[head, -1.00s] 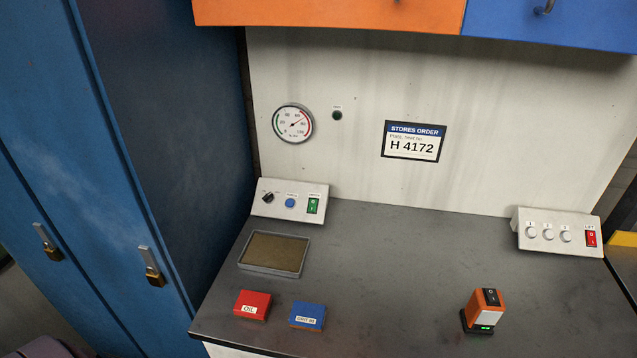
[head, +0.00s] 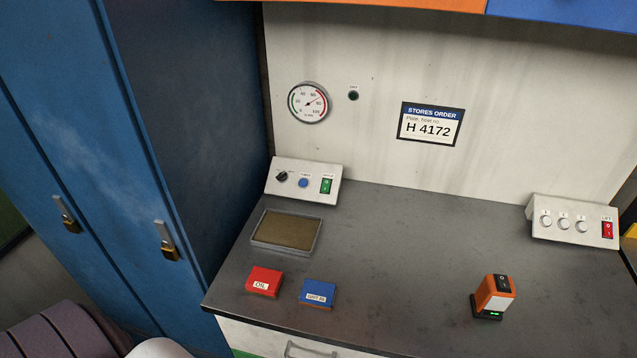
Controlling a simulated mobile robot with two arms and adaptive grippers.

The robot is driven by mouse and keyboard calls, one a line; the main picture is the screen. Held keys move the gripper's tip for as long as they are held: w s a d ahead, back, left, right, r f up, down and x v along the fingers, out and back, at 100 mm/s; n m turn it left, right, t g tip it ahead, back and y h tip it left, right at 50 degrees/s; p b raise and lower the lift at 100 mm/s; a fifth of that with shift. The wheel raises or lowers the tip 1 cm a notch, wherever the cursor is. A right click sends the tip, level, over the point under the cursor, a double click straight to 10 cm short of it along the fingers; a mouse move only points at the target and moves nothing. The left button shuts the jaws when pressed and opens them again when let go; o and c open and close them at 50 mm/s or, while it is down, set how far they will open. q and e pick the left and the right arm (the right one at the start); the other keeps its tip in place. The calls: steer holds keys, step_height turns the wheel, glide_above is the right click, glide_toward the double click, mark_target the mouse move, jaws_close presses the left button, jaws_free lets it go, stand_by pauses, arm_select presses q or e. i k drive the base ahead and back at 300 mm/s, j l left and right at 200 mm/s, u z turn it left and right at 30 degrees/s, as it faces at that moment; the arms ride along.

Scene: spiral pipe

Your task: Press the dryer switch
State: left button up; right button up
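A green rocker switch (head: 326,186) sits at the right end of the grey-white left control panel (head: 303,192), under a label too small to read clearly. A black rotary knob (head: 282,176) and a blue button (head: 303,183) are on the same panel. A red rocker switch (head: 608,230) labelled LIFT is on the right control panel (head: 540,231), beside several round white buttons. I cannot read which switch is marked for the dryer. Neither of my grippers is in view, and nothing touches the switches.
On the dark bench (head: 400,270) are a shallow tray (head: 317,238), a red OIL box (head: 264,281), a blue box (head: 318,292) and an orange device (head: 497,293). The bench middle is clear. Blue lockers (head: 190,130) stand left. A gauge (head: 308,103) and dark lamp (head: 353,95) are on the wall.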

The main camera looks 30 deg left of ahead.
mark_target(325, 185)
steer(key=i+l+u, duration=0.2)
steer(key=l, duration=0.5)
steer(key=l+u, duration=0.15)
steer(key=l, duration=0.55)
